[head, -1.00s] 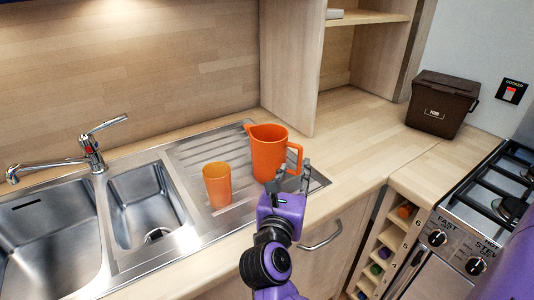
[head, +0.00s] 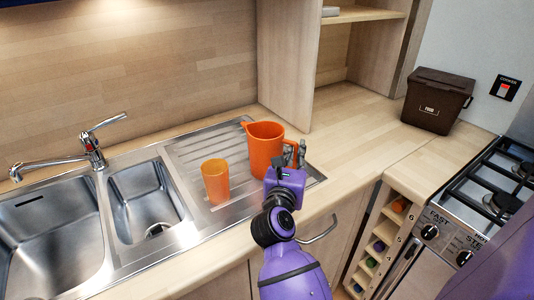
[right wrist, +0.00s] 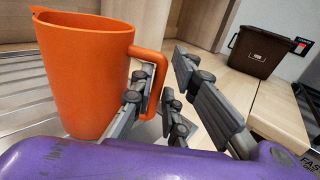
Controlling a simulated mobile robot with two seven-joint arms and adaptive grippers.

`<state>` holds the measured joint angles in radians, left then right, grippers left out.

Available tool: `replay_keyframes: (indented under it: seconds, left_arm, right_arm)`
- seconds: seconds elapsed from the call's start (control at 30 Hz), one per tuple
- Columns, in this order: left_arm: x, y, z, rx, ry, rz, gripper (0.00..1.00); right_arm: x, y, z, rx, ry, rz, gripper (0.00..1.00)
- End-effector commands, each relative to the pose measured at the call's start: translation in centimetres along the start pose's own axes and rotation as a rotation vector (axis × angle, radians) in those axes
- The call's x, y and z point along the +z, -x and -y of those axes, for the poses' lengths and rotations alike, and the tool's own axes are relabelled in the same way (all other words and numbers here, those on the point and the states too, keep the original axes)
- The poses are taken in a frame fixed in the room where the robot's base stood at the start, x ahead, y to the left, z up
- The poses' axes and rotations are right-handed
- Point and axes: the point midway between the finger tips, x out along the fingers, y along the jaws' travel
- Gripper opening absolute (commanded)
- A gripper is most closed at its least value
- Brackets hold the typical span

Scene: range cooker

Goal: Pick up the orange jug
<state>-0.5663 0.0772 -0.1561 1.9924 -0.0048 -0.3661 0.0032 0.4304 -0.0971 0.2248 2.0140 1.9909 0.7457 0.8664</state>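The orange jug (head: 265,145) stands upright on the ribbed drainer right of the sink, its handle toward the right. My right gripper (head: 295,153) is at the handle side of the jug. In the right wrist view the jug (right wrist: 85,75) fills the left side, and my right gripper (right wrist: 163,66) is open. One finger overlaps the handle's opening and the other is to the right of the handle, with a gap between them. I cannot tell whether either finger touches the handle. My left gripper is not in view.
A lighter orange cup (head: 215,182) stands on the drainer just left of the jug. The sink and tap (head: 92,150) are at the left. A brown food bin (head: 437,100) and the cooker (head: 470,215) are at the right. The worktop behind the jug is clear.

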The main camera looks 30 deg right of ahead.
Motion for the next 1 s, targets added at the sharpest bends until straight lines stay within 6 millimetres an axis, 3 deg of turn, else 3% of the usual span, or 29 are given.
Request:
replay_keyframes:
  seconds: [0.63,1.0]
  left_arm:
    - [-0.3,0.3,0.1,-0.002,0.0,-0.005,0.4]
    - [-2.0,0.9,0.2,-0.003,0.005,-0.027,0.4]
  right_arm:
    - [0.6,0.0,-0.1,0.001,-0.004,0.005,0.0]
    - [7.5,0.0,0.0,0.0,-0.01,0.011,0.0]
